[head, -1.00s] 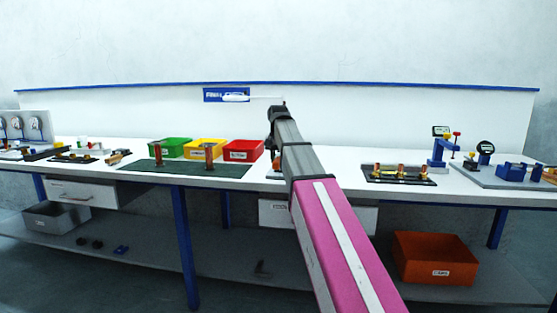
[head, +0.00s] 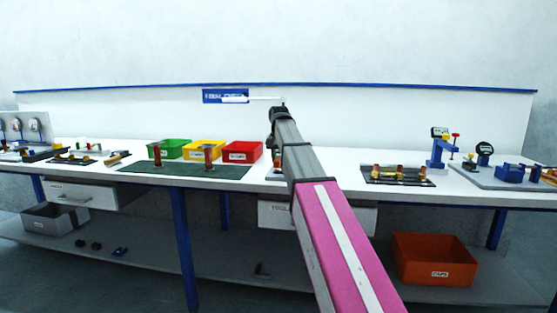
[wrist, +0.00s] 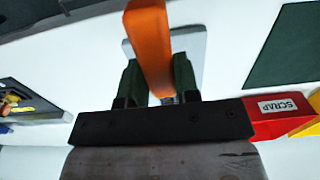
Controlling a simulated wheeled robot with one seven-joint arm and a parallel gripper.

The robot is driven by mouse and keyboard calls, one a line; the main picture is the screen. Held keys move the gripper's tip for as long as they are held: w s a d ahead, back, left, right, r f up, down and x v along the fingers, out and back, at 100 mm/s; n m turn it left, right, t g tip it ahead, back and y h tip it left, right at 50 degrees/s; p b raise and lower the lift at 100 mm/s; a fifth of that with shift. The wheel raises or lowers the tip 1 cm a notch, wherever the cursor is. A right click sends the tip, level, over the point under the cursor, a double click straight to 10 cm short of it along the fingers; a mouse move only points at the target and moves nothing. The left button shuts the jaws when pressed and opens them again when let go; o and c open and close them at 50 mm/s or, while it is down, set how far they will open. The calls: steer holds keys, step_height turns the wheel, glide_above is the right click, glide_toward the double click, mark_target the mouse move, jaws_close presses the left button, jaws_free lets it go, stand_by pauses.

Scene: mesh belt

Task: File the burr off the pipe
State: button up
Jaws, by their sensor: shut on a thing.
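My gripper (wrist: 160,85) shows in the wrist view with its two dark green fingers shut on an orange bar (wrist: 150,40), which could be the file's handle. The bar reaches up out of the frame, and its far end is not seen. A grey plate (wrist: 193,50) lies on the bench behind the fingers. In the head view my arm hides the fingertips and the bar. Two copper-coloured upright pipes (head: 158,155) (head: 209,157) stand on the green mat (head: 180,170), left of my arm. I cannot make out a burr.
Green (head: 172,149), yellow (head: 204,149) and red (head: 242,151) bins stand behind the mat; the red one reads SCRAP. A black tray of brass parts (head: 385,181) and a gauge stand (head: 438,150) are to the right. White bench is clear between mat and tray, except the plate.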

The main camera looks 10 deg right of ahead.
mark_target(277, 160)
steer(key=shift+w+d, duration=0.3)
steer(key=shift+w, duration=0.45)
steer(key=shift+s+a, duration=0.3)
steer(key=shift+s, duration=0.55)
steer(key=shift+s+a, duration=0.25)
steer(key=shift+s, duration=0.6)
steer(key=shift+s+a, duration=0.3)
steer(key=shift+s, duration=0.55)
steer(key=shift+r, duration=3.5)
steer(key=shift+s+f, duration=0.1)
